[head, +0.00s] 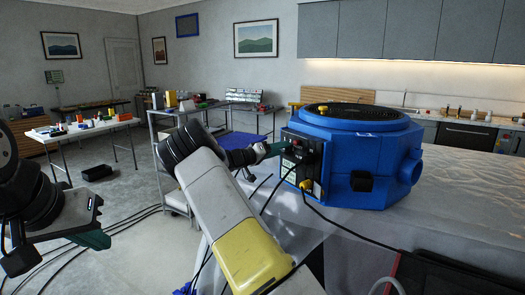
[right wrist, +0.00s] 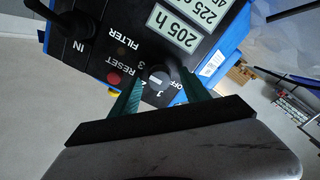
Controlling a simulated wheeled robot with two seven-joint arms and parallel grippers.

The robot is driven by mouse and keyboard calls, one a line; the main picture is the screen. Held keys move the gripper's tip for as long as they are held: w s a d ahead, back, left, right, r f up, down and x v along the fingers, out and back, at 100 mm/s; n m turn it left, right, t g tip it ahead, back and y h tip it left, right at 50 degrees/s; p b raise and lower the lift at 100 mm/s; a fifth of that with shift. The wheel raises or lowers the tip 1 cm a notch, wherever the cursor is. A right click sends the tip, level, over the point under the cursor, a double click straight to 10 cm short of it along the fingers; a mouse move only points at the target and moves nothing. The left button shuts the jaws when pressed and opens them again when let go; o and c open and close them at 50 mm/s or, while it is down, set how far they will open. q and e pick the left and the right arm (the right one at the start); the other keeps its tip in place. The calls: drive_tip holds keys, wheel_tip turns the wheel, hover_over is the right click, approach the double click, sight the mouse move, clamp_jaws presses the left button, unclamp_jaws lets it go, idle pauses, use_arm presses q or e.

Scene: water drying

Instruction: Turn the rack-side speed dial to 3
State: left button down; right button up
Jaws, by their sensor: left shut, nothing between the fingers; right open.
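The blue machine (head: 345,165) stands on the covered surface at the right in the head view. Its black control panel (head: 302,160) faces left. In the right wrist view the panel appears turned over, with a dark round speed dial (right wrist: 157,77) bearing a pale mark. The labels OFF, 2 and 3 show around it; I cannot surely tell where the mark points. My right gripper (right wrist: 161,92) is open, its green fingers on either side of the dial; contact cannot be told. In the head view it is at the panel (head: 272,150). My left gripper (head: 94,240) is shut and empty at lower left, far from the machine.
On the panel are a display reading 205 h (right wrist: 176,35), a red RESET button (right wrist: 114,77) and a black plug (right wrist: 72,25) at IN. A black cable (head: 345,228) trails from the machine. A grey shelf cart (head: 158,135) stands behind my right arm.

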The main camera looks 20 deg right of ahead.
drive_tip(key=v, duration=0.7)
drive_tip(key=shift+a, duration=0.35)
drive_tip(key=shift+s, duration=0.1)
drive_tip(key=s+d+f+g+y, duration=0.2)
drive_tip(key=s+y, duration=0.3)
drive_tip(key=s, duration=0.3)
drive_tip(key=s+d+f+g+y, duration=0.2)
drive_tip(key=s+y, duration=0.2)
drive_tip(key=s, duration=0.4)
drive_tip(key=s+a+r+n+t+y, duration=0.1)
drive_tip(key=s+a+r+n+y, duration=0.1)
drive_tip(key=s+a, duration=0.4)
drive_tip(key=s+a+r+n+t+y, duration=0.2)
drive_tip(key=s+a+y, duration=0.3)
drive_tip(key=s, duration=0.6)
drive_tip(key=s+a+r+n+t+y, duration=0.2)
drive_tip(key=s+a+r+y, duration=0.1)
drive_tip(key=s+a, duration=0.5)
drive_tip(key=shift+v, duration=0.9)
